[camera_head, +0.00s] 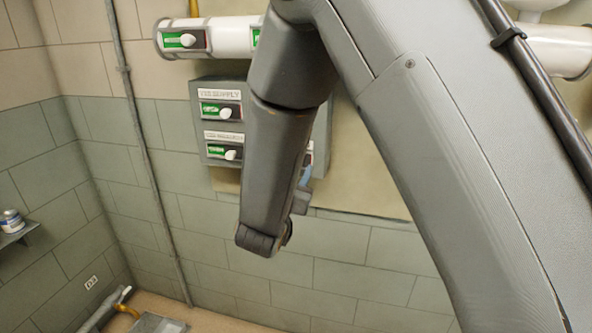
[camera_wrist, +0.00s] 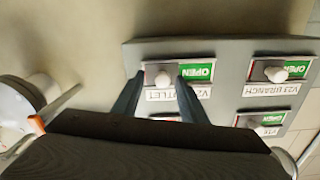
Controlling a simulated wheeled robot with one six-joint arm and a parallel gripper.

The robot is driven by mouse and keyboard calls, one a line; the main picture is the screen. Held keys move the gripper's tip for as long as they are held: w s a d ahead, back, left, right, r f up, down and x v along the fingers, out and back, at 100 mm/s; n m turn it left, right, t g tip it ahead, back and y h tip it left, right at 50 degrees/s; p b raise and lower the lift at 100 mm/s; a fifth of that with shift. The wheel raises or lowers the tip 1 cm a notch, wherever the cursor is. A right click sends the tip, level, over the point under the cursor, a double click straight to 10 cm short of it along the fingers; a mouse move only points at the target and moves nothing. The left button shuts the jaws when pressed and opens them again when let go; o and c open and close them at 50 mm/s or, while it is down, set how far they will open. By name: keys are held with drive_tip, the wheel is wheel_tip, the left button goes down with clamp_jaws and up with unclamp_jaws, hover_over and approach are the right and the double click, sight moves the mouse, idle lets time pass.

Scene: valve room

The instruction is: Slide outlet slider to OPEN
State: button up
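The outlet slider's white knob (camera_wrist: 163,79) shows in the wrist view on the panel. It stands toward the left end of its slot, with the green OPEN field (camera_wrist: 197,72) uncovered to its right. A label partly reading OUTLET (camera_wrist: 180,94) is beside the slot, partly hidden by a finger. My gripper (camera_wrist: 160,77) is open, one finger either side of the knob, with gaps visible; I cannot tell whether the tips reach its depth. In the head view the arm hides the outlet slider and most of the gripper; a bluish finger (camera_head: 305,177) shows.
The grey panel (camera_wrist: 228,56) carries other sliders, including V23 BRANCH (camera_wrist: 275,73) and another (camera_wrist: 250,122). In the head view, SUPPLY (camera_head: 223,111) and the slider below it (camera_head: 230,154) show left of my arm. A white pipe (camera_head: 232,37) runs above the panel.

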drive_tip(key=s+a+b, duration=0.1)
drive_tip(key=s+b, duration=0.1)
drive_tip(key=s, duration=0.5)
drive_tip(key=shift+s+a, duration=0.2)
drive_tip(key=shift+s, duration=0.05)
drive_tip(key=w+d+f+n+g+y, duration=0.1)
drive_tip(key=d+f+n+g+y, duration=0.25)
drive_tip(key=d+f+g, duration=0.45)
drive_tip(key=s+d+f+g, duration=0.2)
drive_tip(key=s+d+g, duration=0.2)
drive_tip(key=s+d, duration=0.5)
drive_tip(key=s+d+f+g, duration=0.2)
drive_tip(key=s+d+g, duration=0.2)
drive_tip(key=s+d, duration=0.5)
drive_tip(key=shift+s+n+g, duration=0.3)
drive_tip(key=shift+s+n, duration=0.15)
drive_tip(key=shift+s, duration=0.35)
